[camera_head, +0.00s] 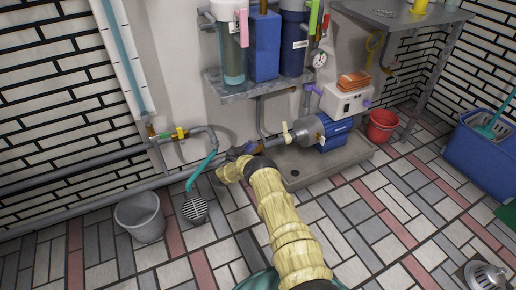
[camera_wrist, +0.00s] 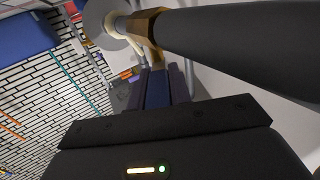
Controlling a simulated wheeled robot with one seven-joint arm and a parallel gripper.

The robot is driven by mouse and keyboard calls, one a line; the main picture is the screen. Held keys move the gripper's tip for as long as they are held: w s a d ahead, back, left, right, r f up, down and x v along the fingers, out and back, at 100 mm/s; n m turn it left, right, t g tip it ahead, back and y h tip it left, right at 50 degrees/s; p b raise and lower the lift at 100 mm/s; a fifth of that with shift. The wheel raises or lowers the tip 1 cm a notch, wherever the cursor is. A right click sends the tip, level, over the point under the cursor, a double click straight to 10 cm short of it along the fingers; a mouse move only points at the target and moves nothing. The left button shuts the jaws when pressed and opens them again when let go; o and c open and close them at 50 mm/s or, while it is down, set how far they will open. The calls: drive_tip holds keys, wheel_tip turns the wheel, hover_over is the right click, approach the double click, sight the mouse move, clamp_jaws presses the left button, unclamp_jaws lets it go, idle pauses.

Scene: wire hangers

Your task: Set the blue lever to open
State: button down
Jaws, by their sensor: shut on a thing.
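My gripper (camera_head: 238,153) is at the grey wall pipe (camera_head: 112,158), left of the blue pump. In the wrist view its two purplish-grey fingers (camera_wrist: 158,80) are closed on both sides of the blue lever (camera_wrist: 157,92). The lever runs between the fingers, below a brass fitting (camera_wrist: 146,25) on a thick dark pipe (camera_wrist: 240,45). In the head view the lever is mostly hidden by my gripper and yellow-sleeved arm, so I cannot tell its exact angle there.
The blue pump (camera_head: 337,132) and a cream handle (camera_head: 288,133) are right of my gripper. A teal hose (camera_head: 201,171) hangs to the left, above a floor drain (camera_head: 195,210). A grey bucket (camera_head: 140,216) stands at left, a red bucket (camera_head: 381,126) at right. Filter housings (camera_head: 231,48) hang above.

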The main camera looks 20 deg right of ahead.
idle(0.4)
drive_tip(key=c, duration=1.3)
unclamp_jaws()
drive_tip(key=shift+s+a, duration=0.15)
drive_tip(key=shift+a, duration=0.1)
drive_tip(key=p+v, duration=0.8)
drive_tip(key=v, duration=0.8)
drive_tip(key=shift+s+a+f, duration=0.1)
drive_tip(key=shift+s+a, duration=0.1)
drive_tip(key=shift+a, duration=0.15)
